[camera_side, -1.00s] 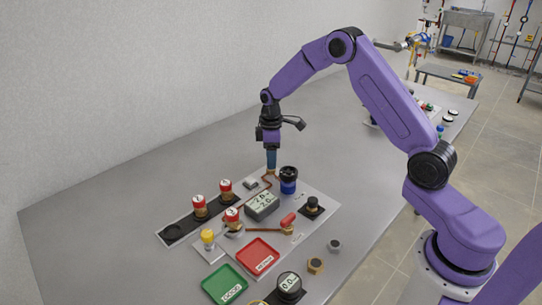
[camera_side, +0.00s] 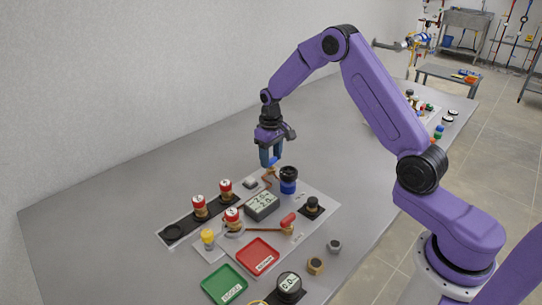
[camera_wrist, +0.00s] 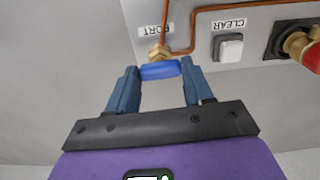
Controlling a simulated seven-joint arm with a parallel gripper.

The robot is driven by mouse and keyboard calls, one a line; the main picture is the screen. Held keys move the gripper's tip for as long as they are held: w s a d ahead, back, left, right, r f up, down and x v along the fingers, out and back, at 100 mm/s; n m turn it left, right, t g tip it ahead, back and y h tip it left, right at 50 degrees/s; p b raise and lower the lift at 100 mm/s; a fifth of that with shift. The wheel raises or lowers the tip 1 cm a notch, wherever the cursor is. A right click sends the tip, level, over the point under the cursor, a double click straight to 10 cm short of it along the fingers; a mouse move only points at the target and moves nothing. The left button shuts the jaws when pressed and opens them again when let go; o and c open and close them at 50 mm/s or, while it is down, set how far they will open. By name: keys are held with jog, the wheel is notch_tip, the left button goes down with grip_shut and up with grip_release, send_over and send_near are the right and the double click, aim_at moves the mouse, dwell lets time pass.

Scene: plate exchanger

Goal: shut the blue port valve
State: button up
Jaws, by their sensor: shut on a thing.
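The blue port valve handle (camera_wrist: 160,71) sits between the fingertips of my gripper (camera_wrist: 159,77) in the wrist view. The fingers are shut on its two ends. The handle lies crosswise to the copper pipe that leads away from the brass valve body (camera_wrist: 158,53). A PORT label (camera_wrist: 155,30) is on the panel beside it. In the side view my gripper (camera_side: 270,162) points down at the panel's back edge, and the brass fitting (camera_side: 268,178) shows just below the fingers. The handle is mostly hidden there.
A black-and-blue cylinder (camera_side: 289,180) stands close right of my gripper. A grey display box (camera_side: 262,205) and a red-handled valve (camera_side: 288,222) are nearer. The wrist view shows a white CLEAR button (camera_wrist: 228,48).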

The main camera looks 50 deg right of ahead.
aim_at(271, 159)
jog(key=shift+r+m, duration=0.1)
jog(key=shift+m, duration=0.2)
dwell(0.4)
jog(key=o, duration=1)
jog(key=shift+o, duration=0.2)
notch_tip(271, 159, up, 17)
jog(key=shift+r, duration=0.2)
